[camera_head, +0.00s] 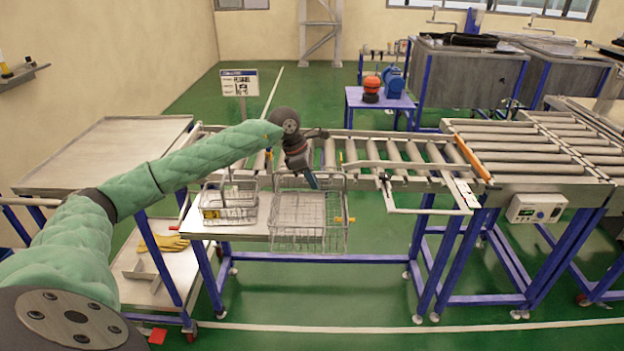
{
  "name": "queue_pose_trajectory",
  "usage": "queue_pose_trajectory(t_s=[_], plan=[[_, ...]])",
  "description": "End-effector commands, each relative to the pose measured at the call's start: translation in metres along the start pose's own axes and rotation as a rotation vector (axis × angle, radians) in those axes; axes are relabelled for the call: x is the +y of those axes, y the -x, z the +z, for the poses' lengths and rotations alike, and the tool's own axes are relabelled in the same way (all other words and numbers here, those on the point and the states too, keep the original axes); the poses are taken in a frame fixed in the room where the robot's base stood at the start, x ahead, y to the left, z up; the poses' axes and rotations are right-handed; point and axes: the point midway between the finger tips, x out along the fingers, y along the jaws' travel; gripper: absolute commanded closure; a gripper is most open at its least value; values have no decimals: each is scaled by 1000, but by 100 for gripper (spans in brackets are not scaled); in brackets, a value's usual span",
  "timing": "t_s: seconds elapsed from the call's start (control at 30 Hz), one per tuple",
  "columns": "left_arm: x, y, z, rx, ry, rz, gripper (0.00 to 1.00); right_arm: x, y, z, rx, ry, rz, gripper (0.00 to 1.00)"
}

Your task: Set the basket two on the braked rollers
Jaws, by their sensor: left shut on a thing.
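A larger wire basket (309,240) stands at the front edge of a low steel shelf, partly overhanging it. My left gripper (312,181) points down at the basket's back rim and is shut on it. The fingertips are small and partly hidden by the wire. A smaller wire basket (231,214) sits to its left on the shelf, with a yellow item inside. A narrow roller conveyor (400,153) runs behind the baskets. Wider rollers (515,158) lie to the right. I cannot tell which rollers are braked. My right gripper is not in view.
A bare steel table (105,150) stands at left. A pale frame rail (430,210) juts forward right of the basket. A control box (537,208) hangs under the wide rollers. Yellow gloves (163,243) lie on a lower shelf. A sign (239,83) stands behind the conveyor.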

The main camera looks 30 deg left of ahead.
Motion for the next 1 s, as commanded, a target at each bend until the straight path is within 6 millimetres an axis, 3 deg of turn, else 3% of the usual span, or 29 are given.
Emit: queue_pose_trajectory(t_s=[0.07,0.1,0.2,0.63,0.73,1.0], plan=[[0,0,0,-1,0,1,100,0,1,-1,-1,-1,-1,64],[0,-1,0,0,0,0,89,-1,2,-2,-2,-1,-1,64],[0,-1,0,0,0,0,70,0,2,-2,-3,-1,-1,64],[0,2,1,0,0,0,69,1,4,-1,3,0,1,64],[1,7,0,0,0,2,69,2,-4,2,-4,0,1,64],[1,41,-1,0,-1,4,69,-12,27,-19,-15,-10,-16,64]])
